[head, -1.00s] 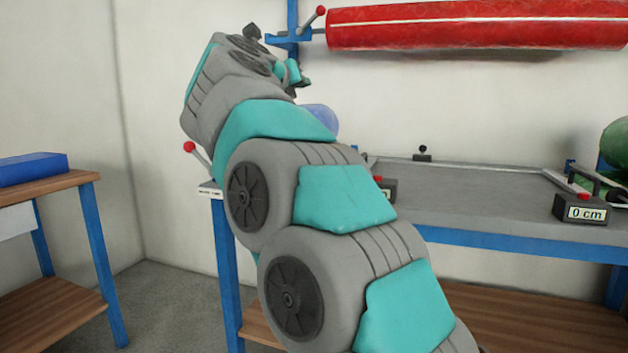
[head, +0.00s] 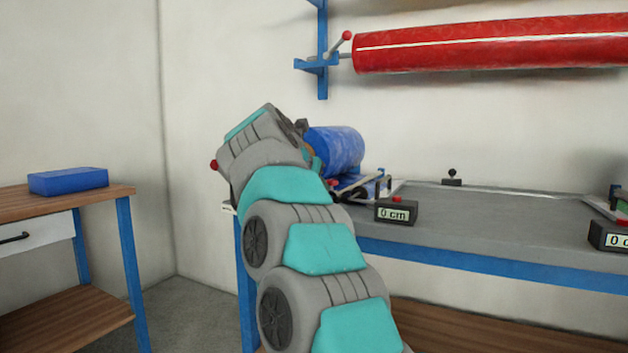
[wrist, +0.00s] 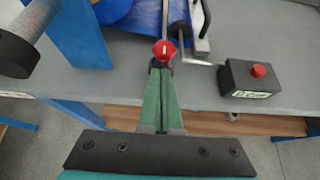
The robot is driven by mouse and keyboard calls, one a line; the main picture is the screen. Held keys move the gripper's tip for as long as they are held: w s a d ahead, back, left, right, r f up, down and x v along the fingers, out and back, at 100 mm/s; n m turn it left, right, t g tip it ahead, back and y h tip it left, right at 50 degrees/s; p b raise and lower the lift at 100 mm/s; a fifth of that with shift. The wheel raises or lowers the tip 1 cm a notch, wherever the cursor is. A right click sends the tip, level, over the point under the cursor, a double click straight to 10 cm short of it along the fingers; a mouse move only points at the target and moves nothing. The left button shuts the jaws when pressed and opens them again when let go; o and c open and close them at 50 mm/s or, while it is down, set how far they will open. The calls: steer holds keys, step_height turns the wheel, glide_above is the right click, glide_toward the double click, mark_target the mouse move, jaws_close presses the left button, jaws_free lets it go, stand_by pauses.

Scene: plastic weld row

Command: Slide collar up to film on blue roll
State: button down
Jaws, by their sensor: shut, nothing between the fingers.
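The blue roll (head: 338,148) is at the left end of the bench in the head view, partly hidden behind my arm. In the wrist view, blue parts (wrist: 112,10) show at the top left beside a grey bar (wrist: 42,18) with a black end. I cannot make out the collar for certain. My gripper (wrist: 160,72) has its green fingers together and empty, tips close to a red-topped knob (wrist: 164,48); I cannot tell whether they touch. In the head view my arm hides the fingertips.
A black box reading 0 cm (head: 396,211) sits near the bench's front edge, with another at the right. The grey bench top (head: 480,215) between them is mostly clear. A red roll (head: 490,43) hangs on the wall. A side table (head: 65,200) stands left with a blue block.

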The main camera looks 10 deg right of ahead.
mark_target(334, 180)
steer(key=shift+x, duration=0.85)
steer(key=shift+r, duration=0.1)
steer(key=shift+w+d+r+p, duration=0.1)
steer(key=shift+w+d+p, duration=0.1)
steer(key=shift+w+p, duration=0.15)
steer(key=w+d+p, duration=0.1)
steer(key=w+p, duration=0.1)
steer(key=w+d+p, duration=0.2)
steer(key=p, duration=0.1)
steer(key=shift+w+r, duration=0.15)
steer(key=shift+p+x, duration=0.5)
steer(key=shift+x, duration=0.3)
steer(key=shift+d+r, duration=0.1)
steer(key=shift+r, duration=0.05)
